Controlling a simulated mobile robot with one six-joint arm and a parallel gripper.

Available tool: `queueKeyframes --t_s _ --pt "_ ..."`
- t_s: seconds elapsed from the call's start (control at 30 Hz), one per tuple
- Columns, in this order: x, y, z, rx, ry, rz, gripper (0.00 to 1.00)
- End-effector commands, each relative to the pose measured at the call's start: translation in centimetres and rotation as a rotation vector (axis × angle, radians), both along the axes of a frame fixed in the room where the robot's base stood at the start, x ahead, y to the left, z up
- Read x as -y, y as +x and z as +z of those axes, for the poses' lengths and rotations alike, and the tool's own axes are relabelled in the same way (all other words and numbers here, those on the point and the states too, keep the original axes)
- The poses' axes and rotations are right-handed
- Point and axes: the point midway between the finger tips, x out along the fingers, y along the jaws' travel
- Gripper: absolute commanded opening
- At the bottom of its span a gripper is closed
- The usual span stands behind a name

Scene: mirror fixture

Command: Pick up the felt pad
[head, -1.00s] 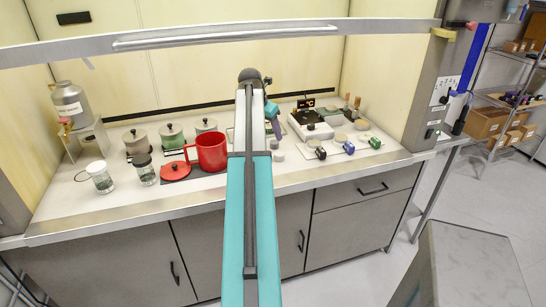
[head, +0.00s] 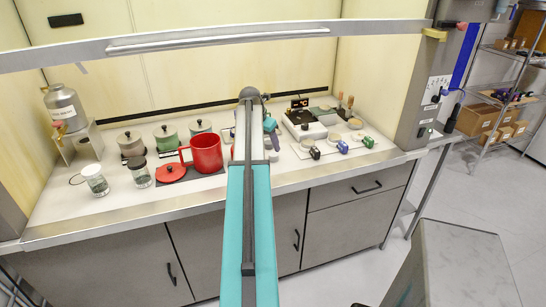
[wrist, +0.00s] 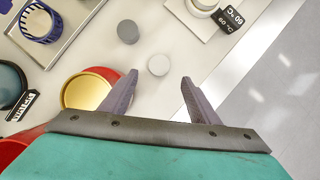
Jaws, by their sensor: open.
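Two small round pieces lie on the pale worktop in the wrist view: a dark grey one (wrist: 128,32) and a paler, light grey one (wrist: 158,65). Either could be the felt pad; I cannot tell which from the picture. My gripper (wrist: 160,76) is open and empty. The pale piece sits at the gap between its fingertips, and the dark one is farther out, up and left. In the head view my gripper (head: 271,132) is partly hidden by my arm, above the worktop, and one small pale piece (head: 273,157) shows just below it.
A red-rimmed container with a gold inside (wrist: 90,92) is close to my left finger. A red mug (head: 205,153) and red lid (head: 171,173) stand left of my arm. A hotplate (head: 303,126) and several small items are to the right. The worktop's front edge is close.

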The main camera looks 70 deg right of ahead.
Motion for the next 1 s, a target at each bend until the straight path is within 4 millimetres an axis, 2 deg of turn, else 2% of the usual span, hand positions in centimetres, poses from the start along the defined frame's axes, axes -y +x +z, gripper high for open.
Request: queueKeyframes --t_s 0.2,0.7,1.0 --pt "0.6 -0.2 -1.5 0.000 0.000 0.000 0.56" --pt "0.7 -0.1 -1.9 0.000 0.000 0.001 0.56" --pt "1.8 -0.3 -3.7 0.000 0.001 0.001 0.56"
